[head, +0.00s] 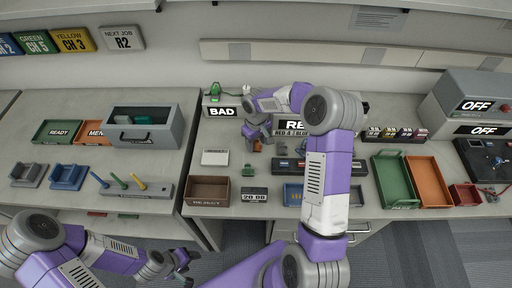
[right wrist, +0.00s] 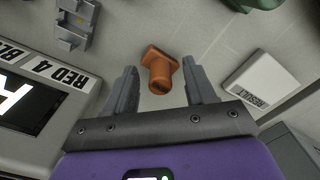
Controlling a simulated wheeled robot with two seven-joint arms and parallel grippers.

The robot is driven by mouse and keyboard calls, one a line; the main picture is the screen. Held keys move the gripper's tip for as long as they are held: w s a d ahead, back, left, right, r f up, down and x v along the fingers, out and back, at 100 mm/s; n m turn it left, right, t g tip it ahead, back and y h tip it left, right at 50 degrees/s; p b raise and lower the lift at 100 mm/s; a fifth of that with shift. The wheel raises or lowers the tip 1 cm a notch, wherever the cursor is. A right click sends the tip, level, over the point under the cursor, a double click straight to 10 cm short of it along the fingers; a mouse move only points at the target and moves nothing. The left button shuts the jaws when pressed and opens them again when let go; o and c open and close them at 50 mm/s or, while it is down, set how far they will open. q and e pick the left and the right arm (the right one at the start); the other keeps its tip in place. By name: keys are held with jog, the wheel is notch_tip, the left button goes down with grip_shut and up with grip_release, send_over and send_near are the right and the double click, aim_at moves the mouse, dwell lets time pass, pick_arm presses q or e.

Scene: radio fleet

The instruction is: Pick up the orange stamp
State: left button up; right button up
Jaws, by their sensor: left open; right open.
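The orange stamp (right wrist: 160,72) stands on the grey bench, its round handle towards the camera in the right wrist view. In the head view it is a small orange spot (head: 257,146), partly hidden by my right gripper (head: 256,133). In the right wrist view my right gripper (right wrist: 159,64) is open, with a finger on each side of the stamp and gaps between; contact is not visible. My left gripper (head: 184,267) is open and empty at the lower left, over the floor in front of the benches.
A white labelled pad (right wrist: 262,82) lies right of the stamp in the right wrist view. A grey holder (right wrist: 76,24) and the RED 4 sign (right wrist: 62,74) are at the left. A green object (head: 248,170) and the brown reject tray (head: 209,188) stand nearer the bench front.

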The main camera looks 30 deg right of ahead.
jog(key=shift+f, duration=0.1)
jog(key=shift+c, duration=0.5)
grip_shut()
notch_tip(320, 180, up, 10)
jog(key=shift+r+p, duration=0.1)
jog(key=shift+p, duration=0.95)
